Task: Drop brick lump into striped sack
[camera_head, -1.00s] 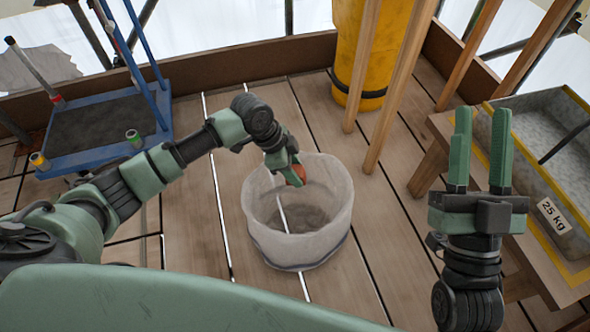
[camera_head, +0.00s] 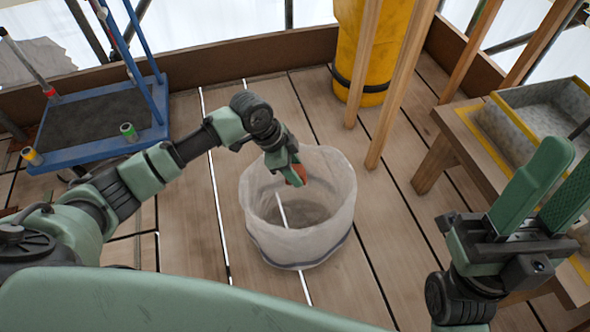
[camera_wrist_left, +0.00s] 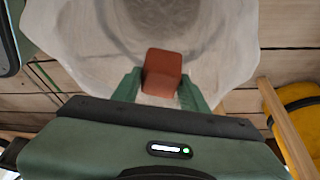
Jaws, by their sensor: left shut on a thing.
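The sack (camera_head: 300,240) is a whitish, round, open-topped bag standing on the floor, with a dark band near its base. It fills the upper part of the left wrist view (camera_wrist_left: 225,40). The brick lump (camera_head: 296,176) is a small reddish block; it also shows in the left wrist view (camera_wrist_left: 163,72). My left gripper (camera_head: 291,166) is shut on the brick lump and holds it at the sack's far rim, over the opening. How deep it hangs is hard to tell. My right gripper (camera_head: 570,168) is open and empty, fingers apart, at the right.
A blue-framed cart (camera_head: 90,150) stands at the left. A yellow cylinder (camera_head: 360,50) and wooden posts (camera_head: 404,80) stand behind the sack. A grey trough (camera_head: 545,105) rests on a wooden bench (camera_head: 440,160) at the right. Planks around the sack are bare.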

